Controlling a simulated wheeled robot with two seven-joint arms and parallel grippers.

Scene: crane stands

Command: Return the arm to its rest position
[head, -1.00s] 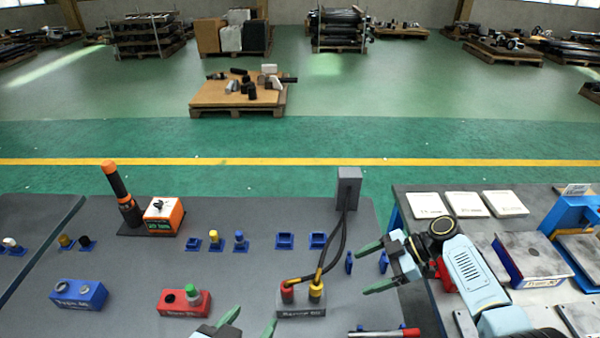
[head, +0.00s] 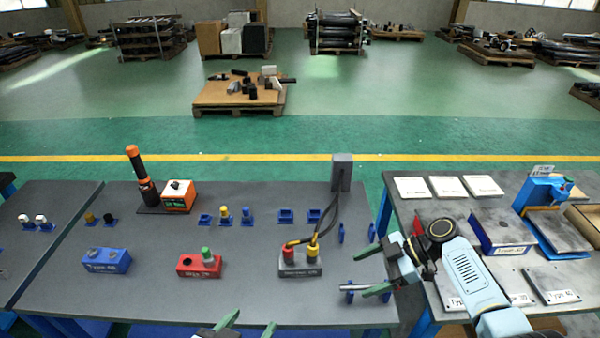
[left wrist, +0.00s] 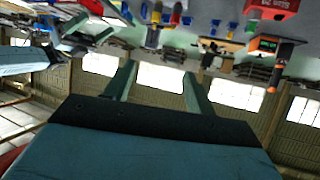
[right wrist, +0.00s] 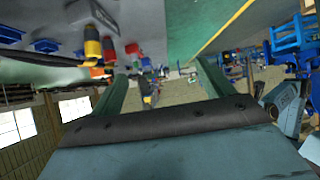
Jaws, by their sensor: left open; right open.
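The grey table (head: 150,300) holds a blue block (head: 106,261), a red block (head: 199,266), a grey block with red and yellow plugs (head: 300,266), and an orange meter (head: 179,195). A second table at right bears white plates (head: 411,188) and a blue stand (head: 547,190).

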